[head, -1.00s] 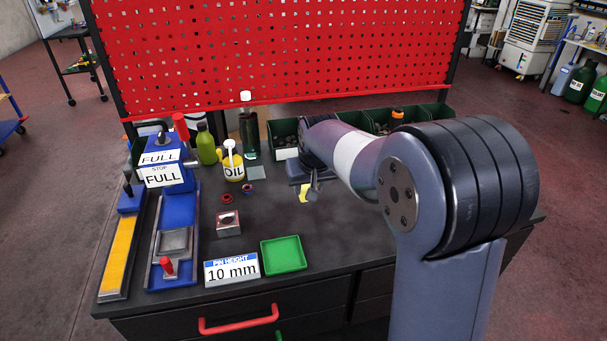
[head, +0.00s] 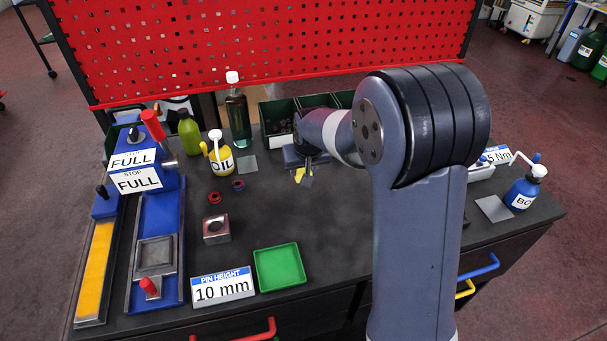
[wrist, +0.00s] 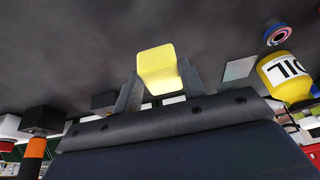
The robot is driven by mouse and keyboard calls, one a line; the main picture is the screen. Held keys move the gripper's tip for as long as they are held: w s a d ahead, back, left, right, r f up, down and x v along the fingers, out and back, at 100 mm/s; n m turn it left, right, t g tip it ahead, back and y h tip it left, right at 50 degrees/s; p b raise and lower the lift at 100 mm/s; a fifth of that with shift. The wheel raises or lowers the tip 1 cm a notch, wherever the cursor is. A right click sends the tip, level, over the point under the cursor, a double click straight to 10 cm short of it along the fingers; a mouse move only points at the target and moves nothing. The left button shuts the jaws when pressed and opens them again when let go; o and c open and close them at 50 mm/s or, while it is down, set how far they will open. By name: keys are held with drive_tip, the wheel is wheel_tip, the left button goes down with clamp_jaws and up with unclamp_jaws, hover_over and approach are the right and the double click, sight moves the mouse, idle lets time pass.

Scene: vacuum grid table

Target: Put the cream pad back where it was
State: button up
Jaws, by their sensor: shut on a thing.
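My gripper (head: 305,174) is shut on a small pale-yellow pad, which I take for the cream pad (wrist: 157,68). In the wrist view the pad sits between the two fingers of my gripper (wrist: 161,88), with its flat face showing. In the head view only a bit of the pad (head: 299,175) shows below the gripper, over the back middle of the dark table (head: 335,215). I cannot tell how high above the table it is. No empty spot for the pad is clearly marked.
The yellow oil can (head: 221,160) and a grey square plate (head: 247,164) stand left of my gripper. Green bins (head: 279,118) are behind. A blue bottle (head: 524,190) and another grey plate (head: 494,208) are at right. The middle by the green tray (head: 279,267) is clear.

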drive_tip(key=shift+f, duration=1.45)
drive_tip(key=shift+f, duration=0.25)
drive_tip(key=o, duration=1)
drive_tip(key=shift+r, duration=0.15)
drive_tip(key=shift+o, duration=0.2)
drive_tip(key=shift+s+r, duration=0.1)
drive_tip(key=shift+r, duration=0.35)
drive_tip(key=a+v, duration=0.1)
drive_tip(key=v, duration=1)
drive_tip(key=shift+d+r+b, duration=0.15)
drive_tip(key=shift+d+b, duration=0.15)
drive_tip(key=shift+d, duration=0.2)
drive_tip(key=shift+s, duration=0.1)
